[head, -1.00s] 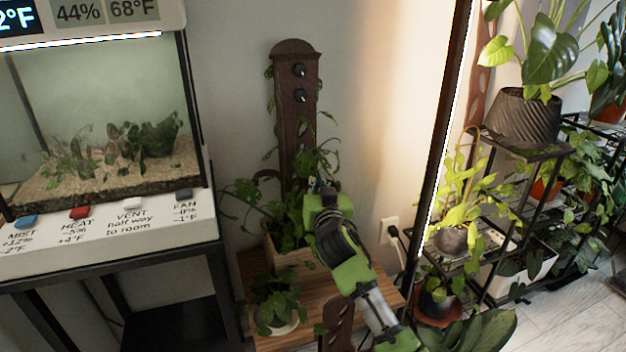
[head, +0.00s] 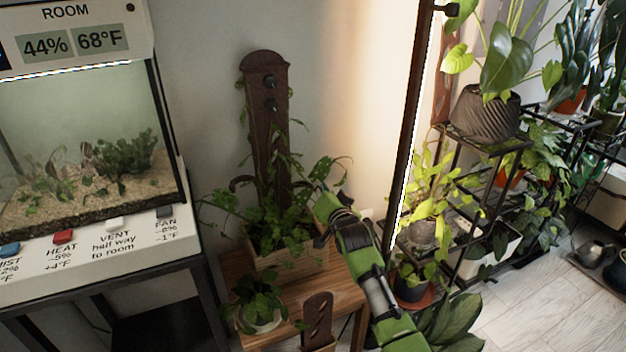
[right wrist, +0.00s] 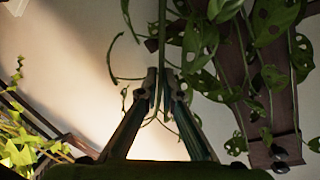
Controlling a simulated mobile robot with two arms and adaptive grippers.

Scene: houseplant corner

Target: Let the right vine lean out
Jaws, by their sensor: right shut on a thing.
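A dark wooden board (head: 265,130) with two black knobs stands upright behind a leafy vine plant in a wooden planter (head: 295,270). Some vine stems run up the board. The right vine (head: 333,164) arches out to the right of the board in the head view. My right gripper (head: 322,190) is at the plant's right side, beside the board. In the right wrist view its fingers (right wrist: 163,82) are closed on a thin green vine stem (right wrist: 162,40), with the board (right wrist: 262,90) to the right. My left gripper is not in view.
A small potted plant (head: 262,308) and a small dark wooden piece (head: 317,320) stand on the wooden stand (head: 345,295). A terrarium (head: 90,150) is on the left. A black plant rack (head: 490,150) stands on the right. Bare wall lies above the gripper.

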